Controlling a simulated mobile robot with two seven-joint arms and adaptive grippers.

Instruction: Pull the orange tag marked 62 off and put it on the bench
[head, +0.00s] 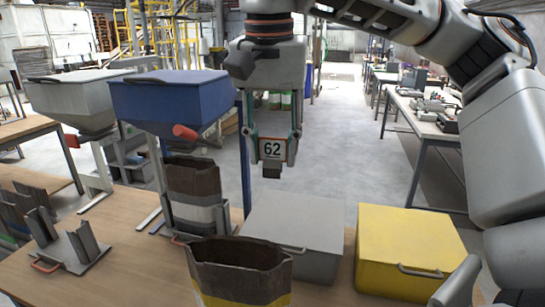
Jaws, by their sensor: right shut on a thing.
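The tag marked 62 (272,149) has a pale face, black digits and a thin orange border. It is upright in the air, between the fingertips of my right gripper (274,145), which points down and is shut on it. A small dark block shows just under the tag. Both are above and behind the grey box, clear of the bench surface in the picture. The wooden bench (112,262) runs across the front. My left gripper does not show.
A grey box (300,228) and a yellow box (408,240) stand on the bench's right. Open brown bags (240,270) stand at front and under the blue hopper (172,95). A metal bag stand (70,248) is at left. Some bare wood lies between stand and front bag.

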